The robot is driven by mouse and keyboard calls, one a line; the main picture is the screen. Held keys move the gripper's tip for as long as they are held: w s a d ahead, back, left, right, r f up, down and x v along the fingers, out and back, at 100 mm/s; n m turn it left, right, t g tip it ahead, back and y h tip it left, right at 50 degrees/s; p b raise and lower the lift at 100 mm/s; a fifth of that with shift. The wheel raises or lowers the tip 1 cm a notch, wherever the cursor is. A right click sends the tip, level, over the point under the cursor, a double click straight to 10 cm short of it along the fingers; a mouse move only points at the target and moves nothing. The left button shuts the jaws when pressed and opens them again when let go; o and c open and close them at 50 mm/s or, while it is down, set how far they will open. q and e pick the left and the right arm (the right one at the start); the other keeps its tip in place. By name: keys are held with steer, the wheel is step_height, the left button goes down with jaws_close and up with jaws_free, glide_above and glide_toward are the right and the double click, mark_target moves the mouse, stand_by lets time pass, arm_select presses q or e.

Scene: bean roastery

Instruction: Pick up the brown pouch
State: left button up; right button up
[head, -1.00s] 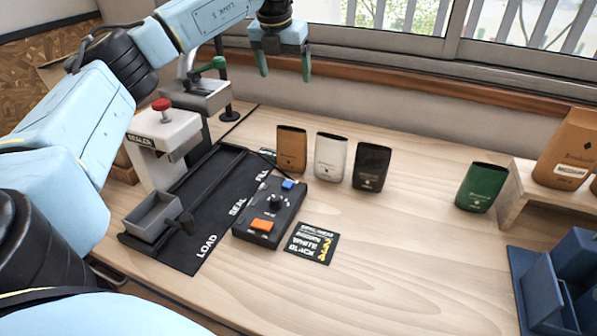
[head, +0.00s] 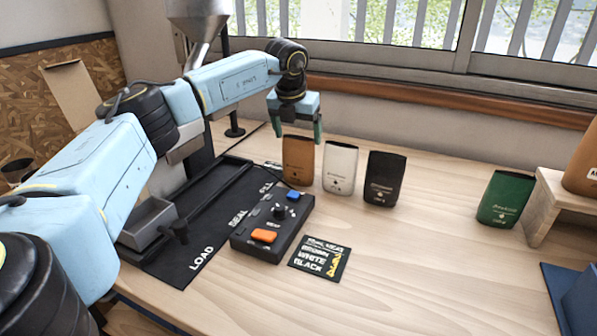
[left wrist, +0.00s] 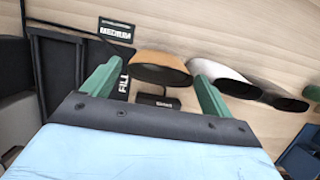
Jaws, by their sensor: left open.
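The brown pouch (head: 298,164) stands upright on the wooden table, first from the left in a row with a white pouch (head: 339,168) and a black pouch (head: 384,178). My left gripper (head: 296,134) is open and empty, pointing down at the top of the brown pouch. In the left wrist view, the brown pouch's top (left wrist: 160,66) shows between and beyond the green fingertips of the left gripper (left wrist: 157,72). I cannot tell whether the fingers touch it. My right gripper is not in view.
A black control box (head: 272,228) and a printed card (head: 318,260) lie in front of the pouches. A black mat (head: 178,272) with a grey tray lies left. A green pouch (head: 505,199) stands right, beside a wooden stand (head: 547,205). The table's middle right is clear.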

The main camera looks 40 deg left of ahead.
mark_target(298, 141)
arm_select(q)
steer(key=x, duration=0.1)
steer(key=b+x, duration=0.1)
steer(key=x, duration=0.2)
steer(key=shift+s+d+f, duration=0.15)
steer(key=shift+s+f, duration=0.05)
steer(key=shift+f, duration=0.25)
steer(key=shift+w+f, duration=0.1)
steer(key=shift+f, duration=0.2)
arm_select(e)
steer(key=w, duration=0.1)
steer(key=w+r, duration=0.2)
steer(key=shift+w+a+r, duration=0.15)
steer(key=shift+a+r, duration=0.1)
arm_select(q)
steer(key=shift+c, duration=0.2)
steer(key=c, duration=0.8)
steer(key=shift+r, duration=0.1)
